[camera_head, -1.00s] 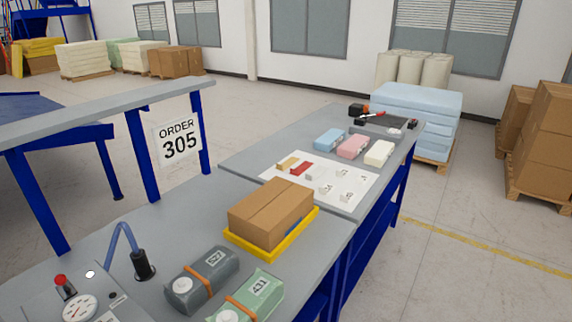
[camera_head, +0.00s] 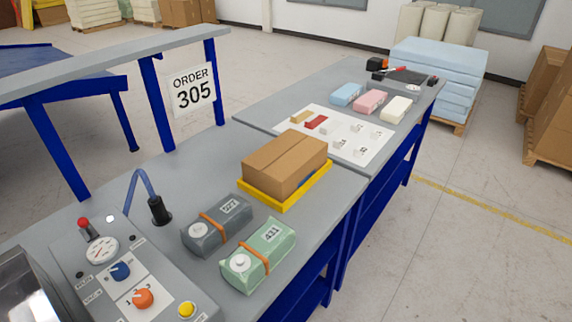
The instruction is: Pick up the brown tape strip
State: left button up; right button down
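The brown tape strip (camera_head: 301,117) is a small tan-brown piece lying on the white sheet (camera_head: 345,151) on the far table. It lies at the sheet's upper left, beside a red strip (camera_head: 316,122). Neither of my grippers shows in the head view, so their state is hidden.
A cardboard box (camera_head: 285,163) sits in a yellow tray (camera_head: 303,195) on the near table. Grey (camera_head: 216,226) and green (camera_head: 258,255) packs lie in front. A control panel (camera_head: 122,265) is at lower left. Blue, pink and cream blocks (camera_head: 370,102) stand behind the sheet.

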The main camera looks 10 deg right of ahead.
aim_at(299, 118)
jog(key=u, duration=0.45)
jog(key=l+u, duration=0.3)
jog(key=l, duration=0.15)
jog(key=k+l+u, duration=0.25)
jog(key=l, duration=0.15)
jog(key=l+u, duration=0.3)
jog(key=k+l+u, duration=0.3)
jog(key=l, duration=0.2)
jog(key=i, duration=0.1)
